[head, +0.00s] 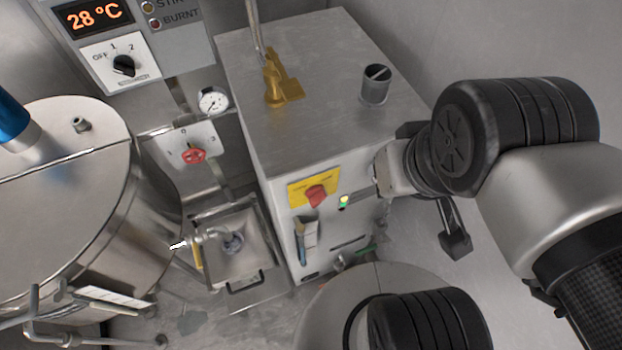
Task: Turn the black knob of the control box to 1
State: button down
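The control box (180,45) is at the top left on the grey wall, with an orange display reading 28 °C. Its black knob (123,66) sits on a white plate (98,76) marked OFF, 1 and 2. The knob has a light pointer mark; it seems turned to the left, toward OFF, but it is small. My gripper end (392,172) is on the right, in front of the grey cabinet's right side and well apart from the knob. My arm's wrist covers much of it, and its fingers do not show clearly. I see nothing held.
A grey cabinet (315,125) stands between my arm and the control box, with a brass fitting (281,86) and a metal cup (375,84) on top. A red rotary switch (316,195) is on its front. A large steel drum (60,200) fills the left.

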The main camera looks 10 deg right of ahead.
aim_at(123, 65)
jog(key=u, duration=1.3)
